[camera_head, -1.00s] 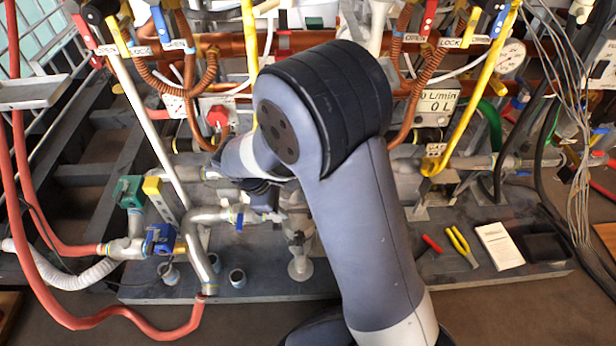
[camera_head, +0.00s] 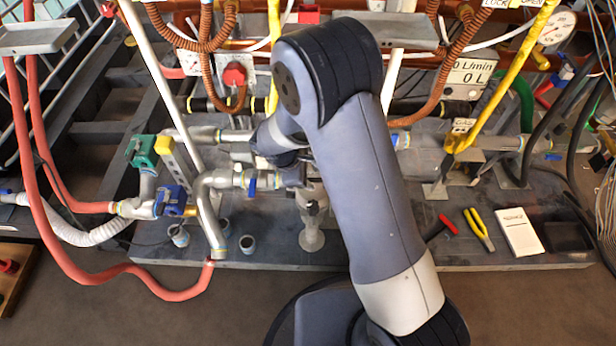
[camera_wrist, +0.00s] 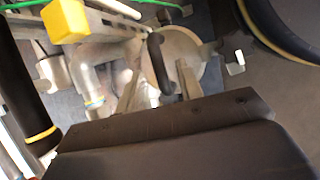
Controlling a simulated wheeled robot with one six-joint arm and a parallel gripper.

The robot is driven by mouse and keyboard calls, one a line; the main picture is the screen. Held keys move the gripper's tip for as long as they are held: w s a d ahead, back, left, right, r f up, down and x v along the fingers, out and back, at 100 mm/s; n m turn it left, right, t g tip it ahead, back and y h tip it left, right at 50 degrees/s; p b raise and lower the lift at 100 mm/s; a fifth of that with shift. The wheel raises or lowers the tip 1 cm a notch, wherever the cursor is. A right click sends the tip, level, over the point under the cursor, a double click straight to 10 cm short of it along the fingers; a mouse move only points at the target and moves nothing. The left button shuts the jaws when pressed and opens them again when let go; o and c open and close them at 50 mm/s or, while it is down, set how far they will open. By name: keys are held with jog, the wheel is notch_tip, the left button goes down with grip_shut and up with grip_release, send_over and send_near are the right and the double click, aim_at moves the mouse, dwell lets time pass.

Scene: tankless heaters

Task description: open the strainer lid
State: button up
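In the wrist view, a round pale metal lid (camera_wrist: 184,47) with a dark curved handle (camera_wrist: 155,58) lies just beyond my gripper (camera_wrist: 159,72). It looks like the strainer lid. The two metal fingers are apart, one on each side of the handle in the picture. I cannot tell whether either touches it. In the head view, my gripper (camera_head: 296,178) is small and partly hidden by my arm, close to the metal pipework above a grey fitting with a round foot (camera_head: 312,238). The lid cannot be made out there.
Metal pipes with blue valves (camera_head: 170,201) and a green valve (camera_head: 141,150) stand left of my arm. A red hose (camera_head: 110,272) loops at the left. Open floor lies in front.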

grip_shut()
dwell(0.4)
